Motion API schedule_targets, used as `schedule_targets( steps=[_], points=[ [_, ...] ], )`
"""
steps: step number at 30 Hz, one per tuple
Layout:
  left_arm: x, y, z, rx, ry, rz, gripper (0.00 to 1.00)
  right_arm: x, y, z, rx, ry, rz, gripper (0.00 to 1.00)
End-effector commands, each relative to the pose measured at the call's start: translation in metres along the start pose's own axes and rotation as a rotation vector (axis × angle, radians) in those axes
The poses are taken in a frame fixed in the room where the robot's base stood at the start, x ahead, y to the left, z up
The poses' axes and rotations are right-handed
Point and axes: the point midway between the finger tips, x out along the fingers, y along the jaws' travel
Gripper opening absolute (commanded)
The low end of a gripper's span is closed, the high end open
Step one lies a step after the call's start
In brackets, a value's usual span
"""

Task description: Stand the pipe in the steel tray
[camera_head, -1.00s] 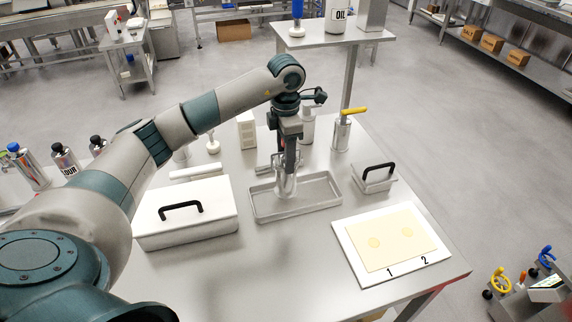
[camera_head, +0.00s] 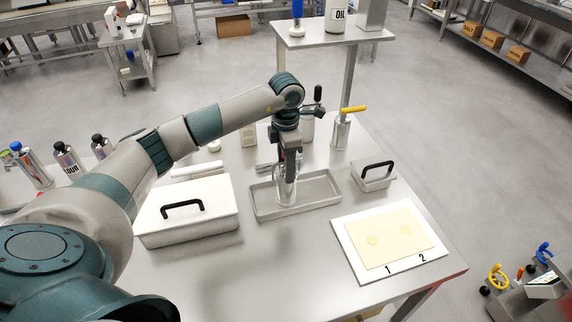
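The steel tray (camera_head: 317,189) is a shallow rectangular tray near the middle of the table. The pipe (camera_head: 285,193) is a shiny, pale upright cylinder at the left part of the tray, within its rim. My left gripper (camera_head: 290,176) points straight down over the tray, with its dark fingers at the pipe's upper part. It looks shut on the pipe, though the fingertips are partly hidden. The pipe's lower end is at about the tray floor; I cannot tell whether it touches. My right gripper is not in view.
A white box with a black handle (camera_head: 187,217) stands left of the tray. A small lidded container (camera_head: 373,180) stands right of it. A white board with a yellow sheet (camera_head: 390,240) lies at front right. A yellow-handled canister (camera_head: 341,131) stands behind. The table's front middle is clear.

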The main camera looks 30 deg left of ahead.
Motion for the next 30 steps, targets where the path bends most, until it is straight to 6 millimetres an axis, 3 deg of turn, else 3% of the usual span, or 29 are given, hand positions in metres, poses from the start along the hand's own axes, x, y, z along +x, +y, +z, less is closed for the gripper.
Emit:
schedule_targets(
  steps=[1,2,17,23,28,30],
  points=[
    [0.000,0.000,0.000,0.000,0.000,0.000,0.59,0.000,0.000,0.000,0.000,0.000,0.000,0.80],
    [0.000,0.000,0.000,0.000,0.000,0.000,0.66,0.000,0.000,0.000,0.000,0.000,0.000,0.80],
    [-0.005,0.000,0.000,0.000,-0.001,0.001,0.66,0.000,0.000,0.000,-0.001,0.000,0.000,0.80],
    [-0.027,0.001,0.000,-0.001,-0.002,0.003,0.66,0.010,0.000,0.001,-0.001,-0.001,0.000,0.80],
    [-0.057,0.001,0.001,-0.001,-0.003,0.003,0.66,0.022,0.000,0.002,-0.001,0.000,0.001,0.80],
    [-0.070,0.001,0.001,0.000,-0.004,0.003,0.66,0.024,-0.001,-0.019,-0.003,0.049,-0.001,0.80]
  ],
)
